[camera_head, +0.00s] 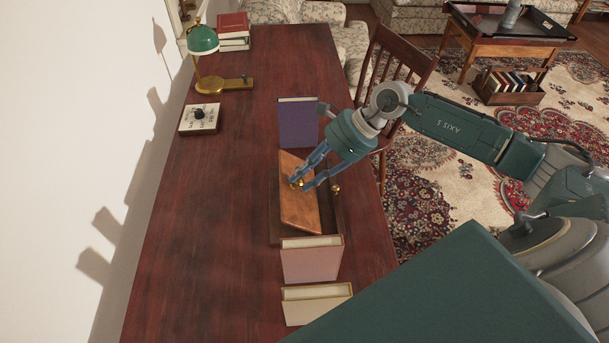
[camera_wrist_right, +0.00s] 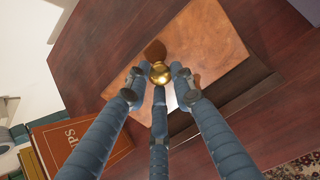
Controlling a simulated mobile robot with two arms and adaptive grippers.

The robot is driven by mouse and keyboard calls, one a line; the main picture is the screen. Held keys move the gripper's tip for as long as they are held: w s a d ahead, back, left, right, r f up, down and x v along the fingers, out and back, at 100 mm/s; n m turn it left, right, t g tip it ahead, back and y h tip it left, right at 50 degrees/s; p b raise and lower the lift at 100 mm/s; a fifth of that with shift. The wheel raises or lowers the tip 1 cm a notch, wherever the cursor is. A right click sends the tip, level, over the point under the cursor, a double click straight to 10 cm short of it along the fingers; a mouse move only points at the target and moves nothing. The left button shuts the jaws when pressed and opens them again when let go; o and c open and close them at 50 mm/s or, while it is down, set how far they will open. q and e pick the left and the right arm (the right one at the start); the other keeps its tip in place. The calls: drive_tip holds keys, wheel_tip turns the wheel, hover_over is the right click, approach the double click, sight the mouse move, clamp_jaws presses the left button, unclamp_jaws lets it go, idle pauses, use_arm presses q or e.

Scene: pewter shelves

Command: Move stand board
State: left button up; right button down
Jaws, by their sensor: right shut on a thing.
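The stand board is a copper-brown panel (camera_head: 299,208) with a brass knob. It lies tilted over a dark wooden stand base (camera_head: 334,222) on the desk. It also shows in the right wrist view (camera_wrist_right: 215,45). My right gripper (camera_head: 301,184) reaches in from the right, and its blue fingers are shut on the board's brass knob (camera_wrist_right: 160,74). Whether the board's lower edge touches the base I cannot tell. A second brass knob (camera_head: 335,189) shows on the right side of the base. My left gripper is not in view.
A purple book (camera_head: 298,124) stands behind the board. A pink book (camera_head: 311,264) and a cream book (camera_head: 316,308) are in front of it. A green lamp (camera_head: 203,41) and a dial box (camera_head: 199,118) sit far left. The desk's left side (camera_head: 215,220) is clear. A chair (camera_head: 395,60) stands right.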

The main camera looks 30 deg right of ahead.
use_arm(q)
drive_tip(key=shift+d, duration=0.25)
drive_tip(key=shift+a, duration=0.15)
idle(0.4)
